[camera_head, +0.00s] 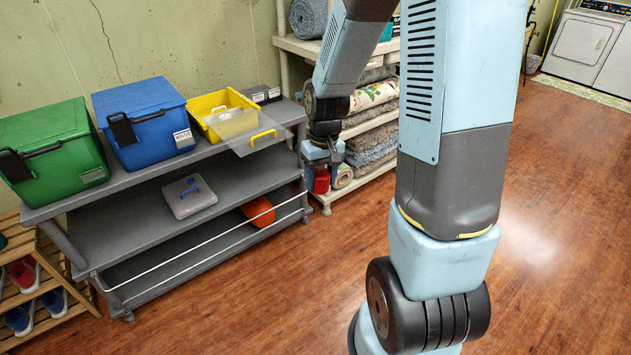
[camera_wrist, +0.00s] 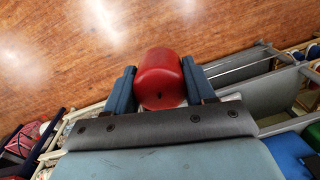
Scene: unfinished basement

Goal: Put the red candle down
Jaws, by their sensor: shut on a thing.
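The red candle (camera_wrist: 160,78) is a short red cylinder, seen in the wrist view between the two blue fingers of my gripper (camera_wrist: 162,88). The fingers are shut on its sides. In the head view, my gripper (camera_head: 322,168) hangs down at the right end of the grey shelf unit, in front of the rug rack. The red candle (camera_head: 321,181) shows there as a small red patch below it, partly hidden by the fingers. It is held in the air, and wooden floor shows beyond it in the wrist view.
The grey shelf unit (camera_head: 130,199) carries a green box (camera_head: 52,150), a blue box (camera_head: 146,120) and a yellow bin (camera_head: 222,108) on top. Its middle shelf has a grey case (camera_head: 189,196) and free room. An orange cylinder (camera_head: 258,211) lies on the bottom shelf. Open floor (camera_head: 260,300) lies in front.

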